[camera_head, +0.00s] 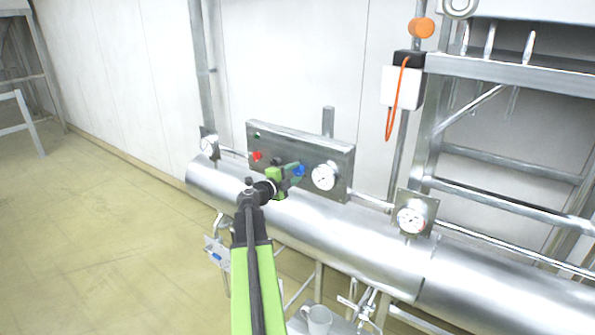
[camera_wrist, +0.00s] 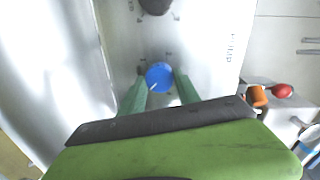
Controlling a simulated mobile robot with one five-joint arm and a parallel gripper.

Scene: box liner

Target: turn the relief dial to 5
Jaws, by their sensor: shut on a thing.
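A grey metal panel (camera_head: 262,136) on the wall above the big pipe carries a red knob (camera_head: 257,155) and a blue dial (camera_head: 300,170). The blue dial also shows in the wrist view (camera_wrist: 159,76), with a white pointer line toward its lower left. Small marks surround it but are too small to read. My gripper (camera_head: 296,169) reaches the panel from the left. In the wrist view its two green fingers (camera_wrist: 160,86) stand on either side of the blue dial, shut on it. I cannot read which dial is labelled relief.
A round gauge (camera_head: 324,176) sits on the panel just right of the blue dial. Other gauges stand at left (camera_head: 209,146) and right (camera_head: 411,217). The large steel pipe (camera_head: 350,236) runs below the panel. The floor (camera_head: 90,220) at the left is clear.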

